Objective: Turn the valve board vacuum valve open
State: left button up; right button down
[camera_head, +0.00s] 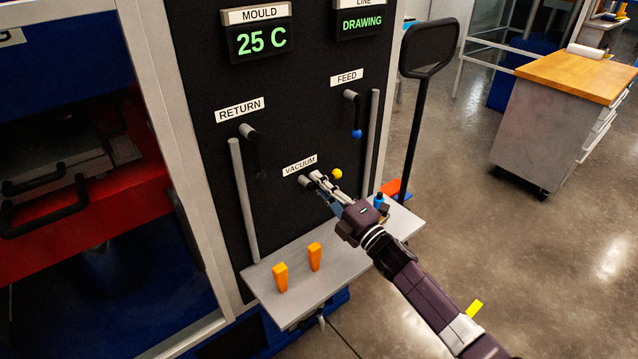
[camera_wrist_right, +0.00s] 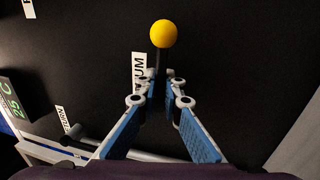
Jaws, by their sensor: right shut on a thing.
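The vacuum valve is on the black board, beside its VACUUM label (camera_head: 300,165). Its lever ends in a yellow ball (camera_head: 337,174), which also shows in the right wrist view (camera_wrist_right: 163,33) just beyond my fingertips. The dark lever lies between the fingers there. My right gripper (camera_head: 325,178) reaches the valve from the lower right and is shut on the lever, below the ball; its blue-padded fingers show in the wrist view (camera_wrist_right: 158,82). The fingers partly hide the lever and pivot. My left gripper is in neither view.
The return valve (camera_head: 250,133) and the feed valve with its blue ball (camera_head: 357,133) are higher on the board, near vertical grey pipes. A grey shelf (camera_head: 262,291) below holds two orange pieces (camera_head: 280,277) and a blue item (camera_head: 378,200). Open floor lies right.

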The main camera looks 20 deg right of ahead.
jog(key=c, duration=2.1)
grip_release()
jog(key=v, duration=1.2)
jog(key=shift+f, duration=0.15)
